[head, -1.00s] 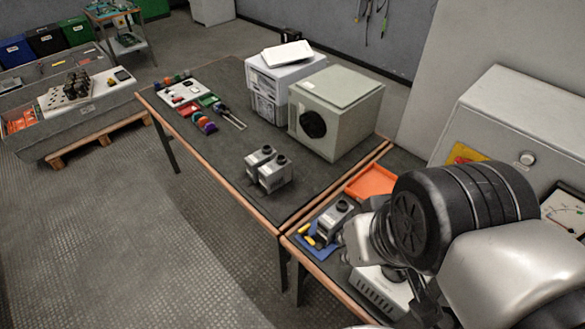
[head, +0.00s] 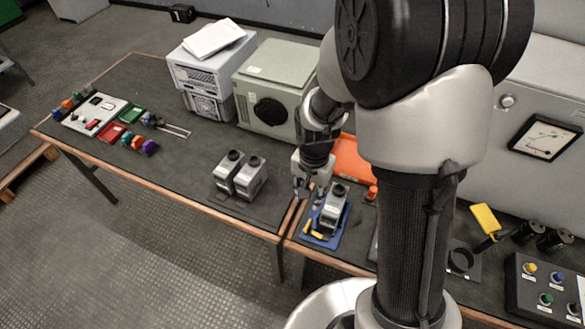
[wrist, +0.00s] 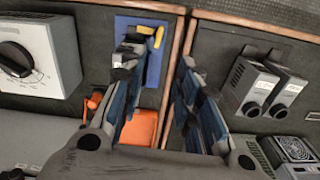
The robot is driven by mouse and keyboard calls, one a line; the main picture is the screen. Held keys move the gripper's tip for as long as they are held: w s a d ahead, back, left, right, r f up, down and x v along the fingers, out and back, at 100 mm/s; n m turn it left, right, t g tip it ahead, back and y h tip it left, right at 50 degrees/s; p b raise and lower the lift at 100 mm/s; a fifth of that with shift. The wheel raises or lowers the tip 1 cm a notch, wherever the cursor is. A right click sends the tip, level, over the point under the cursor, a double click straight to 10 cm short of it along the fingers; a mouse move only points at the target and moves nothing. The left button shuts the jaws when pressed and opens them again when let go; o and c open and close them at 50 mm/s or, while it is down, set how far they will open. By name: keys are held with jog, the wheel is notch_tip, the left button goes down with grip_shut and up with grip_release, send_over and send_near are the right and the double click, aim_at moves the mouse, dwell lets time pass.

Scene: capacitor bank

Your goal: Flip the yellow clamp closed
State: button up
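The yellow clamp (head: 314,232) shows as short yellow bars at the front left of a blue plate (head: 339,238), beside a grey box-shaped unit (head: 332,208) with a dark round top. In the wrist view the yellow clamp (wrist: 157,35) lies at the top of the blue plate (wrist: 153,65), past my fingertips. My gripper (head: 308,186) is above the tables' seam, just up and left of the grey unit. In the wrist view my gripper (wrist: 160,75) is open and empty, its fingers wide apart. The left finger partly hides the grey unit and plate. I cannot tell the clamp's exact angle.
Two grey units (head: 240,174) stand on the left table near the seam. An orange tray (head: 352,160) lies behind the plate. A large grey cabinet (head: 275,88) stands farther back. A yellow-handled switch (head: 485,219) and button box (head: 545,285) are at right.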

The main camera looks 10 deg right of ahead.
aim_at(307, 226)
notch_tip(307, 226, down, 18)
jog(key=b, duration=0.6)
jog(key=shift+c, duration=0.6)
grip_shut()
jog(key=shift+d, duration=0.1)
